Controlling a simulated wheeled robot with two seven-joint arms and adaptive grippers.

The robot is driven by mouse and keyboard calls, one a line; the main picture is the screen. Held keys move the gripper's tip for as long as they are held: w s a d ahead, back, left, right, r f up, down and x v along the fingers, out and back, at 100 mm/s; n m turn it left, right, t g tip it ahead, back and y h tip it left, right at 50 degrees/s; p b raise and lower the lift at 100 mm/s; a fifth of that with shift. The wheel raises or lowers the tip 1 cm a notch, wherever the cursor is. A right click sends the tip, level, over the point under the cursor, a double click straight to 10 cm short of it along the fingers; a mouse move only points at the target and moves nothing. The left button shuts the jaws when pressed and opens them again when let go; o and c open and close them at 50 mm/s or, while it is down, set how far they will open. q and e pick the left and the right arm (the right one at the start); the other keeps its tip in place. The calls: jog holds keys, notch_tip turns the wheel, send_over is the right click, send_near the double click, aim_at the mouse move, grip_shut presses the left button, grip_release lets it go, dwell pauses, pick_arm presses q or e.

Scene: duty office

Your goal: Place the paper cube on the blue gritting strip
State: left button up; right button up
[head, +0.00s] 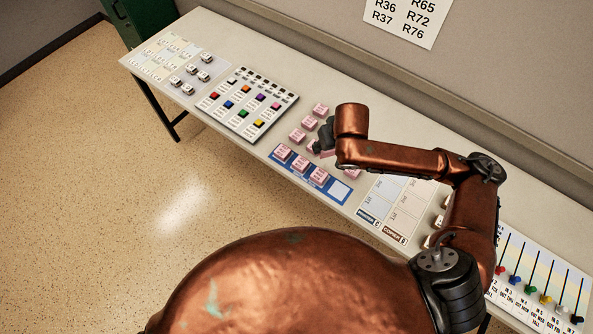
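The blue gritting strip (328,193) lies along the front edge of the long table. Three pink labelled cubes sit on it, one of them at its left end (282,152); a pale square (340,189) at its right end is bare. More pink cubes stand behind the strip, such as this one (309,123). Their labels are too small to read, so I cannot tell which is the paper cube. My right gripper (323,146) is over this group, beside a partly hidden pink cube. Its fingers are mostly hidden by the arm, and its grip is unclear. My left gripper is out of view.
A board with coloured blocks (240,104) lies left of the cubes. White cubes (190,69) and a card grid lie further left. A pale card grid (397,203) lies right of the strip, then a slider panel (535,287). A wall runs behind the table.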

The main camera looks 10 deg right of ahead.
jog(key=s+f+n+g+y+p, duration=0.1)
jog(key=s+f+n+p, duration=0.3)
jog(key=s, duration=0.5)
jog(key=s+f+n+y+p, duration=0.1)
jog(key=s+f+n+p, duration=0.25)
jog(key=s, duration=0.55)
jog(key=shift+y, duration=0.3)
jog(key=w+d+f, duration=0.2)
jog(key=w+f, duration=0.1)
jog(key=w+d+f+b, duration=0.1)
jog(key=w+f, duration=0.2)
jog(key=w, duration=0.1)
jog(key=w+d+f, duration=0.2)
jog(key=w+f, duration=0.1)
jog(key=w, duration=0.1)
jog(key=shift+w+d+f, duration=0.25)
jog(key=shift+d+f, duration=0.1)
jog(key=shift+w+d+f, duration=0.2)
jog(key=shift+w+f, duration=0.15)
jog(key=shift+f, duration=0.15)
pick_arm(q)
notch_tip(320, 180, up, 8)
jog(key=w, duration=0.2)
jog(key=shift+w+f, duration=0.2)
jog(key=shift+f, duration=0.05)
pick_arm(e)
jog(key=shift+w+f, duration=0.1)
jog(key=shift+f, duration=1.55)
